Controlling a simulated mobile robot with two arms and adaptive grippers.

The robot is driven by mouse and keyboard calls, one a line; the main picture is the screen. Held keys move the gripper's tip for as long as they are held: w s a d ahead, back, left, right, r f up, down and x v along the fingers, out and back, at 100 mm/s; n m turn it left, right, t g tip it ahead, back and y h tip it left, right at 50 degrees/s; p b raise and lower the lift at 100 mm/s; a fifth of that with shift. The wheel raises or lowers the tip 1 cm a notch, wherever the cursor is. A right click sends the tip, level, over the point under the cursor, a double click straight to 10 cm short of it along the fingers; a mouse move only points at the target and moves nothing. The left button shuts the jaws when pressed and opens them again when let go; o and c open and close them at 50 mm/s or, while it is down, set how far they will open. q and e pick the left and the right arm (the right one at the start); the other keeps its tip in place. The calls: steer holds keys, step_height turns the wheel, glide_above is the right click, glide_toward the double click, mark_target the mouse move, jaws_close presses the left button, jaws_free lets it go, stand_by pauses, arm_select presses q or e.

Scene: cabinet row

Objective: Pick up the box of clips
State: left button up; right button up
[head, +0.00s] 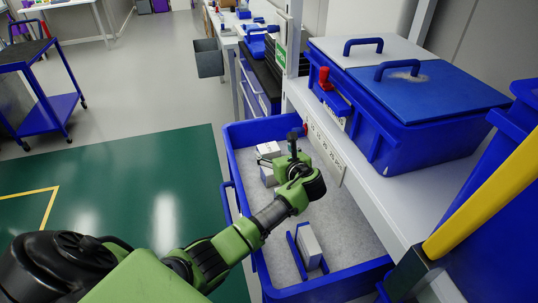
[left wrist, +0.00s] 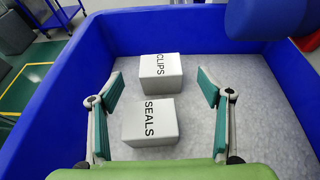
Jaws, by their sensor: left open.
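The box of clips (left wrist: 161,74) is a white carton marked CLIPS, resting on the grey floor of a blue bin (head: 240,185). A similar box marked SEALS (left wrist: 150,122) lies just nearer in the left wrist view, close to it. My left gripper (left wrist: 160,92) is open, with a green-padded finger on each side of the boxes and touching neither as far as I can see. In the head view my left gripper (head: 281,157) is over the bin beside two white boxes (head: 268,148), partly covering them; their labels are unreadable there. My right gripper is not in view.
A white box in a blue holder (head: 308,246) stands at the bin's near end. Right of the bin, a shelf (head: 365,190) carries a large blue lidded container (head: 425,125). A blue cart (head: 45,90) stands far left. Bare bin floor surrounds the boxes.

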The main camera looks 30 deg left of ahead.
mark_target(269, 147)
arm_select(q)
steer(key=shift+f+x, duration=0.15)
steer(key=shift+x, duration=1.25)
steer(key=shift+f+x, duration=0.1)
steer(key=shift+x, duration=1.25)
steer(key=shift+d, duration=0.1)
steer(key=c, duration=1.3)
